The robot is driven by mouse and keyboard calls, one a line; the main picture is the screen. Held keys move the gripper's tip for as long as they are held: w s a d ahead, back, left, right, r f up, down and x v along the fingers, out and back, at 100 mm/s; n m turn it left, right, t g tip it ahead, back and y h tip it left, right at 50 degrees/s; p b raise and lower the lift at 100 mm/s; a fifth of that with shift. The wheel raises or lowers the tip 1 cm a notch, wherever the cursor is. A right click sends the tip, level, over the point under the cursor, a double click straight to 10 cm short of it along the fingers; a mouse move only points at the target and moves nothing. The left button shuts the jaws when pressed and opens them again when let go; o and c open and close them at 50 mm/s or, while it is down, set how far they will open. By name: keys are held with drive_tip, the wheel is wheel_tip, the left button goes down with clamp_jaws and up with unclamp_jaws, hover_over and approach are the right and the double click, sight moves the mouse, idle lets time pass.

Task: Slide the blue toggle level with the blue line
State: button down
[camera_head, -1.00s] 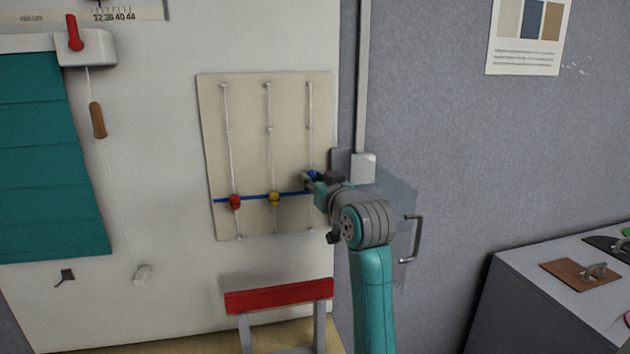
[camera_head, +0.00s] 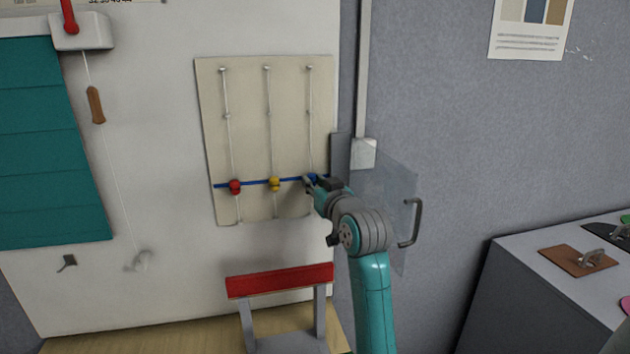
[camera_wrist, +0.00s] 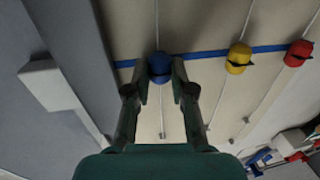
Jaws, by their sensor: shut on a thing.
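The blue toggle (camera_head: 311,177) is on the rightmost cord of the cream board (camera_head: 290,120). It also shows in the wrist view (camera_wrist: 160,66), between my fingertips. The blue line (camera_head: 256,182) runs across the lower board. In the wrist view the line (camera_wrist: 204,54) meets the blue toggle on both sides, so the toggle looks about level with it. My gripper (camera_head: 313,184) is shut on the blue toggle and partly hides it in the head view. The red toggle (camera_head: 235,187) and the yellow toggle (camera_head: 275,184) sit at the line on the other cords.
A red-backed chair (camera_head: 280,281) stands below the board. A clear panel with a handle (camera_head: 411,222) is right of my arm. A teal blind (camera_head: 50,150) hangs at left with a pull cord. A grey cabinet (camera_head: 530,290) stands at lower right.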

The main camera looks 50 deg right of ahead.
drive_tip(key=c, duration=1)
unclamp_jaws()
drive_tip(key=shift+o, duration=0.2)
drive_tip(key=v, duration=1.2)
drive_tip(key=shift+a, duration=0.1)
